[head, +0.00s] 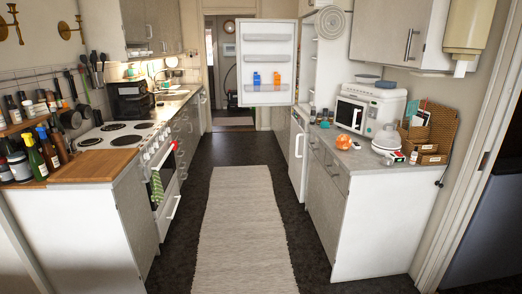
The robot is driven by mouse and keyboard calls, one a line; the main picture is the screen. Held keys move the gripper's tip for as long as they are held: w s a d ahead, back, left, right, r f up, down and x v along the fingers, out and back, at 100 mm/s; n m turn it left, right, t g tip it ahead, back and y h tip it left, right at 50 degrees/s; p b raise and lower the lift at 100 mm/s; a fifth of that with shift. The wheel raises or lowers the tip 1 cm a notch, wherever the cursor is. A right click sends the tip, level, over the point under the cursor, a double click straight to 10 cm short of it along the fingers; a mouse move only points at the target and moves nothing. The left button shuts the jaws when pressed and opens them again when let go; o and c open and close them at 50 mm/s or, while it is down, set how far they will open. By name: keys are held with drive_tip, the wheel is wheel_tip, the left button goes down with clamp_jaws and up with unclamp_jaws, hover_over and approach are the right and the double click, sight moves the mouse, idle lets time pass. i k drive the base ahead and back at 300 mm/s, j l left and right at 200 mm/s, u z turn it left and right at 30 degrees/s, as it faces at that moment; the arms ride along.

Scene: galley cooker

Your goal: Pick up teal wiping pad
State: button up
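I cannot make out a teal wiping pad for certain in the head view; it may be hidden or too small to tell. A green striped cloth (157,187) hangs on the front of the white cooker (115,136) at left. My gripper and arm are not in view.
A long pale rug (244,225) lies along the clear aisle. The fridge door (268,62) stands open at the far end. The right counter (375,160) holds a microwave (367,110), an orange item (343,142) and wicker boxes (435,128). Bottles crowd the left wooden worktop (97,165).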

sight(323, 125)
drive_tip(key=i, duration=1.75)
drive_tip(key=i+u, duration=0.2)
drive_tip(key=i, duration=0.35)
drive_tip(key=i+l+u, duration=0.15)
drive_tip(key=i, duration=0.35)
drive_tip(key=i+l+u, duration=0.2)
drive_tip(key=i, duration=0.35)
drive_tip(key=i+j+z, duration=0.25)
drive_tip(key=i+z, duration=0.15)
drive_tip(key=i, duration=0.15)
drive_tip(key=i+j+z, duration=1.15)
drive_tip(key=j+z, duration=0.15)
drive_tip(key=j, duration=0.15)
drive_tip(key=i+j+z, duration=0.15)
drive_tip(key=j+z, duration=0.15)
drive_tip(key=j, duration=0.15)
drive_tip(key=i+j+u, duration=0.15)
drive_tip(key=j, duration=0.15)
drive_tip(key=i+j+u, duration=0.1)
drive_tip(key=i+j, duration=0.2)
drive_tip(key=j+z, duration=0.05)
